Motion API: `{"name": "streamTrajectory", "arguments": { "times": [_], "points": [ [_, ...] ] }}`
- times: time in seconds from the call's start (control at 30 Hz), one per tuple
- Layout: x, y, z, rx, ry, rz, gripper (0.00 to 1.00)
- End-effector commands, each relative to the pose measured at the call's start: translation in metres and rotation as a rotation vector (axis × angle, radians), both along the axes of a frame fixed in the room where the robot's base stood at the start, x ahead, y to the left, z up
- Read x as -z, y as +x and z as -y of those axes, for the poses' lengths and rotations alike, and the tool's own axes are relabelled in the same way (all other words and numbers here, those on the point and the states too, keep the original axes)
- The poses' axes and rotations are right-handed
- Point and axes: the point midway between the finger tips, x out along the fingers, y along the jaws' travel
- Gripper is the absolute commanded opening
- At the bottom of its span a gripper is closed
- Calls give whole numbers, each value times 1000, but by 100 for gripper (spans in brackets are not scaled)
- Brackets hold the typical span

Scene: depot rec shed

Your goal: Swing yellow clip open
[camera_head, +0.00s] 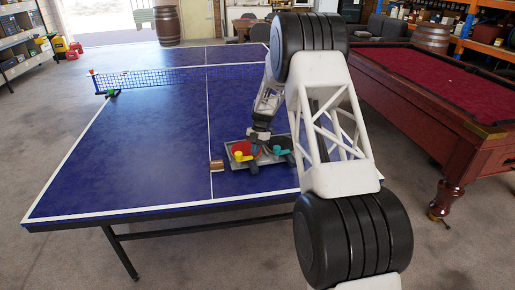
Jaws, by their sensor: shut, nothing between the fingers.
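A small yellow part (241,156), which looks like the yellow clip, is at the front left of a grey tray (232,166) on the blue table. It is too small to tell whether the clip is open or closed. My gripper (259,141) is low over the back middle of the tray, to the right of and behind the yellow part. My gripper is shut and holds nothing. I cannot tell whether its fingertips touch anything. A red round part (241,147) lies just behind the yellow one. A teal part (277,150) is on the tray's right side.
A small brown block (216,165) lies left of the tray. The blue table-tennis table (130,165) is clear to the left, with its net (180,76) across the back. A pool table (430,85) stands at the right. My arm covers the table's right part.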

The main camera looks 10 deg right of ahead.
Motion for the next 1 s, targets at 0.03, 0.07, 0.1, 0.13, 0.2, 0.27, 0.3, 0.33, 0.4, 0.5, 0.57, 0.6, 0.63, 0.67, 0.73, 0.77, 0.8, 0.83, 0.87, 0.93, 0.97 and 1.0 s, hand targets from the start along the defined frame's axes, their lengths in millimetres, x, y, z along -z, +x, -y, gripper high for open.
{"name": "streamTrajectory", "arguments": {
  "times": [0.03,0.07,0.1,0.13,0.2,0.27,0.3,0.33,0.4,0.5,0.57,0.6,0.63,0.67,0.73,0.77,0.8,0.83,0.87,0.93,0.97,1.0],
  "points": [
    [0,-1,-1,0,0,0,0],
    [0,-1,-1,0,0,0,0],
    [0,-2,-1,0,0,0,0],
    [0,-2,-1,0,0,0,0],
    [0,-2,-1,0,0,0,0],
    [0,-2,-1,0,0,0,0],
    [0,-2,-1,0,0,0,0],
    [0,-2,-1,0,0,0,0],
    [0,-2,-1,1,0,0,0],
    [0,-2,-1,5,0,0,0],
    [0,-3,-1,13,0,0,0],
    [0,-3,-1,19,0,0,0],
    [0,-4,-1,27,0,0,0],
    [0,-4,0,33,0,0,0],
    [0,-5,0,45,-1,0,0],
    [0,-5,0,47,-1,0,0],
    [0,-6,0,51,-1,1,0],
    [0,-6,0,54,-1,1,0],
    [0,-6,0,57,-1,1,0],
    [0,-7,0,66,-1,1,0],
    [0,-7,0,70,0,0,0],
    [0,-8,1,75,0,0,0]
  ]
}}
